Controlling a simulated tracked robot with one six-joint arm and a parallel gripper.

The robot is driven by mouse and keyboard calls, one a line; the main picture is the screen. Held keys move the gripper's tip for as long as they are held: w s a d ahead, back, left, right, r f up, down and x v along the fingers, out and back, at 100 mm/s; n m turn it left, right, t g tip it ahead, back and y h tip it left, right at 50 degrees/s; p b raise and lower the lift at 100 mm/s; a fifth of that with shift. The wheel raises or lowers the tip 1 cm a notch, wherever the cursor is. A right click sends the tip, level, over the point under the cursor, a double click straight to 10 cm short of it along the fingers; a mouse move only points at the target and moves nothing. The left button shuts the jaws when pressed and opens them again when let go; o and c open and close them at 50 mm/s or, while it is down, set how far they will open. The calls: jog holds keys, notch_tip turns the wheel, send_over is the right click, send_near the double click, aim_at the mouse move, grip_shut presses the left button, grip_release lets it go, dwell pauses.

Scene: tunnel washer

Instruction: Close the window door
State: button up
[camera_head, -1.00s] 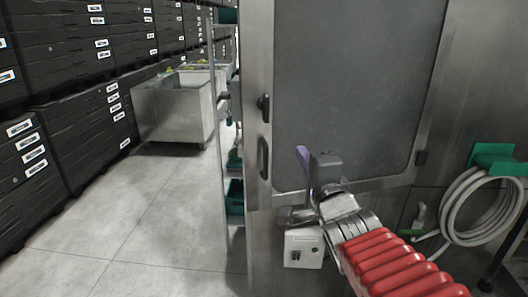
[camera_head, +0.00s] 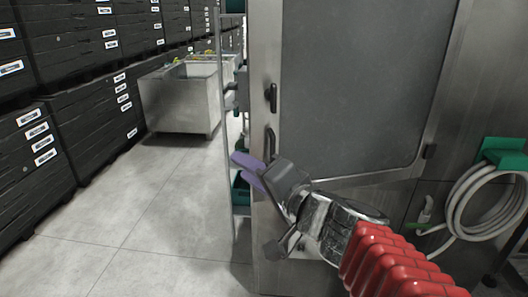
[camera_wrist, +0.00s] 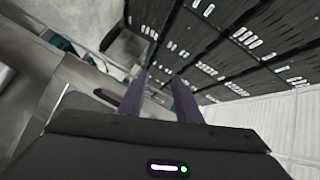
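The window door (camera_head: 350,85) is a large dark grey pane in a metal frame on the machine's front. It looks about flush with its frame, but I cannot tell whether it is fully shut. Two dark handles sit along its left edge, an upper one (camera_head: 271,97) and a lower one (camera_head: 269,144). My gripper (camera_head: 238,167) has purple fingers, is open and empty, and points left beside the machine's left edge, just below and left of the lower handle. In the wrist view my gripper's fingers (camera_wrist: 162,85) are apart, with a dark slot-like handle (camera_wrist: 107,98) to their left.
A shelf rack with green bins (camera_head: 239,192) stands just left of the machine, close to my fingers. A metal tub (camera_head: 180,105) and stacked black crates (camera_head: 75,130) stand farther left. A coiled hose (camera_head: 480,210) hangs at right. The floor (camera_head: 140,220) at left is clear.

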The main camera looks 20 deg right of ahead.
jog(key=s+a+f+n+g+y, duration=0.1)
jog(key=s+a+f+n+g, duration=0.55)
jog(key=s+f, duration=0.25)
jog(key=s+d+f+n+g+h, duration=0.3)
jog(key=s+d+f+h, duration=0.3)
jog(key=d, duration=0.4)
jog(key=shift+s+d+f+h, duration=0.3)
jog(key=shift+s+d+f, duration=0.05)
jog(key=shift+s+f, duration=0.2)
jog(key=shift+g, duration=0.25)
